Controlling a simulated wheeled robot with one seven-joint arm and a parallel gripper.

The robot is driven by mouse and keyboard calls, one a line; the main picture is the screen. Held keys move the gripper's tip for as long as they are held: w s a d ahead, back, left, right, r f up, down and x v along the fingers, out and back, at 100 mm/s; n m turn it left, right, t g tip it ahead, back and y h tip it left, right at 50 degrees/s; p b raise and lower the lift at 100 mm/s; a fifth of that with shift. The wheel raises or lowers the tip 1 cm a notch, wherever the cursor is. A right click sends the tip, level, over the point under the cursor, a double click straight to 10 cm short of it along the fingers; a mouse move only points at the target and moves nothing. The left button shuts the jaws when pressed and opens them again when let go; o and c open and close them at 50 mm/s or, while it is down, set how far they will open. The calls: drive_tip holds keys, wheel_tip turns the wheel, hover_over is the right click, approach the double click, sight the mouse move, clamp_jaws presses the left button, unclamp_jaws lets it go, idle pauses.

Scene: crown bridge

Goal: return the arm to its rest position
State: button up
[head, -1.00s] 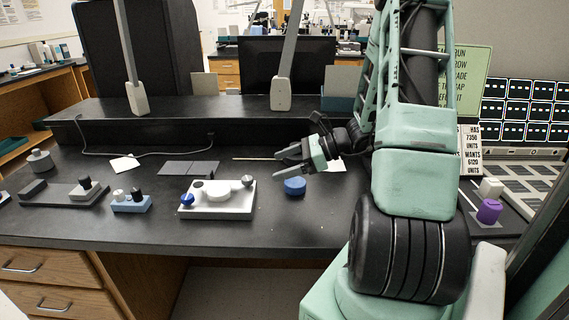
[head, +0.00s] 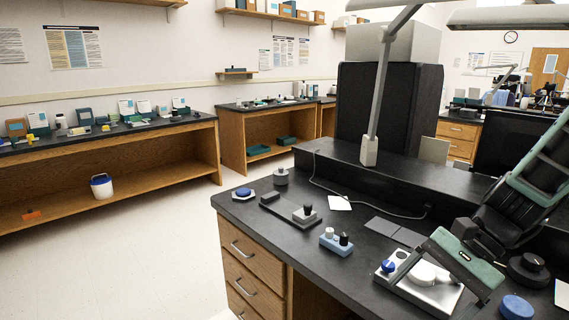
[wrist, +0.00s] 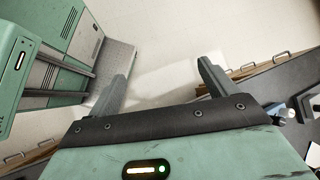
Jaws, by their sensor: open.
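My gripper (head: 432,292) is in the lower right of the head view, at the end of my green arm. It shows in front of the white tray on the black bench, and its body and fingers hide part of that tray. In the wrist view my gripper (wrist: 162,70) has its two grey fingers spread wide with nothing between them. Pale floor shows beyond the fingers there, with my green body at the left. The arm runs off the right edge of the head view, so much of it is hidden.
The black bench (head: 345,268) holds a white tray (head: 440,300) with a blue knob, a blue disc (head: 517,307), a light-blue block (head: 336,241) and a grey base (head: 291,211). A lamp post (head: 369,150) stands on the rear ledge. Open floor (head: 130,250) lies at the left.

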drive_tip(key=s+a+r+n+h+p, duration=0.2)
drive_tip(key=s+a+n, duration=0.4)
drive_tip(key=n, duration=0.3)
drive_tip(key=s+a+r+n+t+h+p, duration=0.1)
drive_tip(key=s+a+r+n+h, duration=0.4)
drive_tip(key=n, duration=0.5)
drive_tip(key=shift+s+a+h+p, duration=0.35)
drive_tip(key=shift+a+p, duration=0.2)
drive_tip(key=shift+p, duration=0.1)
drive_tip(key=shift+r, duration=0.1)
